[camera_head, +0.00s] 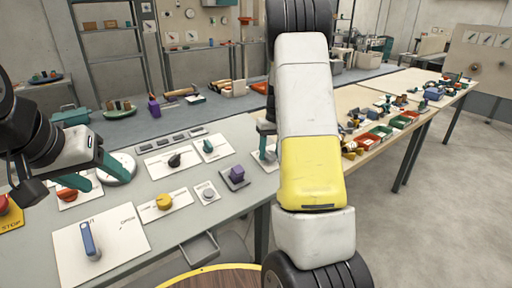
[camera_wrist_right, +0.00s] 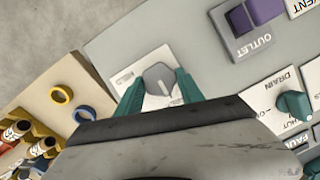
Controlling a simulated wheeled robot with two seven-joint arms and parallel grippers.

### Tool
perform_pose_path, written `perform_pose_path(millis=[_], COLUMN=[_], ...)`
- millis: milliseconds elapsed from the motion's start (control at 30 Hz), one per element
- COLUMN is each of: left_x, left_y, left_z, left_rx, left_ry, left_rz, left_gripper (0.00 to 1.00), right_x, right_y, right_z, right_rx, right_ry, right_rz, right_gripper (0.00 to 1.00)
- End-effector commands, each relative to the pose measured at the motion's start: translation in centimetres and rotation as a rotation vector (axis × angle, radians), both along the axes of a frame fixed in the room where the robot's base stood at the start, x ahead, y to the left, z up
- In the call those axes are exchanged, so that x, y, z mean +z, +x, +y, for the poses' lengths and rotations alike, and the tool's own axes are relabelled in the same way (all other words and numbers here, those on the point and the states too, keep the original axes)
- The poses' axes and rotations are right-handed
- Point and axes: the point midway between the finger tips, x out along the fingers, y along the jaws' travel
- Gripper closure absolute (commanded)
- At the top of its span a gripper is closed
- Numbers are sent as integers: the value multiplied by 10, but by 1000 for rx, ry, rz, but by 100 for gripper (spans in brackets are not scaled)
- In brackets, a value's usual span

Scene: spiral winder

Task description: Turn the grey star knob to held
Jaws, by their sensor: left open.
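The grey star knob (camera_wrist_right: 158,78) sits on a white plate (camera_wrist_right: 150,60) in the right wrist view. My right gripper (camera_wrist_right: 160,82) has its teal fingers on either side of the knob, with small gaps showing, so it looks open around it. In the head view my right gripper (camera_head: 267,142) is over the right end of the panel, and its arm and fingers hide the knob. The plate's printed words are too small to read.
A purple outlet switch (camera_head: 237,174) stands close to the knob's plate. A teal drain knob (camera_wrist_right: 294,104) is also near. A black knob (camera_head: 174,160), yellow knob (camera_head: 164,201) and blue lever (camera_head: 91,238) share the panel. Bins and small parts (camera_head: 380,131) fill the table on the right.

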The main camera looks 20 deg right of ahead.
Motion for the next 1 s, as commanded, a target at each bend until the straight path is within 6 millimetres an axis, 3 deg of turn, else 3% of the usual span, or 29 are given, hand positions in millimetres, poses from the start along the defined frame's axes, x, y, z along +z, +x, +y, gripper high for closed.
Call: perform_pose_path(millis=[33,200,567,1000], left_x=[0,0,0,0], left_y=[0,0,0,0], left_z=[0,0,0,0], left_rx=[0,0,0,0], left_ry=[0,0,0,0], left_rz=[0,0,0,0], left_gripper=[41,41,41,41], right_x=[0,0,0,0], right_y=[0,0,0,-1], right_z=[0,0,-2,-4], right_rx=[0,0,-63,-394], right_ry=[0,0,18,122], right_rz=[0,0,7,41], right_gripper=[67,100,100,100])
